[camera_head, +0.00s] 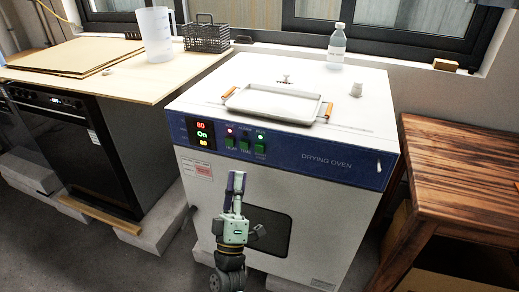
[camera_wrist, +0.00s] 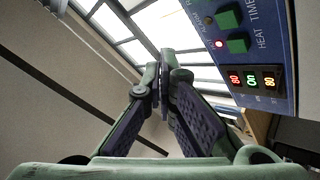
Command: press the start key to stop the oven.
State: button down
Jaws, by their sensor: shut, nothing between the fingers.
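The white drying oven (camera_head: 335,105) has a blue control panel (camera_head: 290,158) along its front top edge. Three green keys sit in a row on it; the right one is the start key (camera_head: 261,149). The display (camera_head: 203,133) reads 80, On, 80, and a red lamp is lit above the left key. My gripper (camera_head: 236,182) is shut and empty, pointing up in front of the oven, below and left of the start key. In the wrist view its fingertips (camera_wrist: 163,68) meet, apart from the panel. There the heat key (camera_wrist: 238,43) and time key (camera_wrist: 229,17) show; the start key is out of frame.
A metal tray (camera_head: 233,101) with orange handles and a clear bottle (camera_head: 337,46) stand on the oven. A bench with a pitcher (camera_head: 156,38) and wire basket (camera_head: 206,36) is at left. A wooden table (camera_head: 460,165) stands close at right.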

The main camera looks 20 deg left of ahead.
aim_at(260, 148)
jog(key=w+b, duration=0.3)
jog(key=w, duration=0.5)
jog(key=shift+w+d+b, duration=0.15)
jog(key=shift+w+b, duration=0.25)
dwell(1.1)
jog(key=shift+w, duration=0.4)
jog(key=shift+w, duration=0.85)
dwell(0.8)
jog(key=shift+s, duration=0.1)
jog(key=shift+s+p, duration=0.9)
jog(key=shift+s, duration=0.25)
